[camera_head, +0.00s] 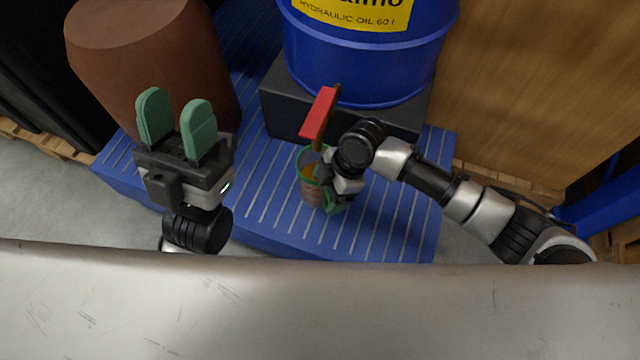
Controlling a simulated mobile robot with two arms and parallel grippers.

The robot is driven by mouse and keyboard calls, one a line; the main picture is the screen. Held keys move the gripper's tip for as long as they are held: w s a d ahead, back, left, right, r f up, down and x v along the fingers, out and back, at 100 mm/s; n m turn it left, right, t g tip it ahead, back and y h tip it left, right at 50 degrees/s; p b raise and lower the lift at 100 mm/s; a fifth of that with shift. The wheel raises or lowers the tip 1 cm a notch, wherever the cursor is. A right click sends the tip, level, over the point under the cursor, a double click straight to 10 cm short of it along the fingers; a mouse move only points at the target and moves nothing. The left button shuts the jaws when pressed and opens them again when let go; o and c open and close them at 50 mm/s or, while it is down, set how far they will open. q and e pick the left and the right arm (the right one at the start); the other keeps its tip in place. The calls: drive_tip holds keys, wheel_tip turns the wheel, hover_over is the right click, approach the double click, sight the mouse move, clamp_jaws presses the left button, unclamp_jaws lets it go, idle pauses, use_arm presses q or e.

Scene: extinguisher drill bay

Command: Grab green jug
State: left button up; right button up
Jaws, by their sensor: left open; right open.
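A small round container with a green rim, which looks like the green jug (311,189), stands on the blue slatted platform in the middle of the view. It has a brownish side and something orange at its top. My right gripper (330,188) is at its right side, with a green finger low beside it. The gripper's own wrist hides part of the container and of the fingers, so contact cannot be told. My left gripper (176,122) is open and empty at the left, with its two green fingers pointing up the picture.
The blue slatted platform (262,222) bears a brown barrel (150,60) at the left and a blue oil drum (365,60) on a dark block (285,100). A red bar-like part (319,112) stands up just behind the container. A wooden panel (540,80) is at the right.

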drive_tip(key=shift+f, duration=0.2)
drive_tip(key=shift+a+r, duration=0.1)
clamp_jaws()
idle(0.4)
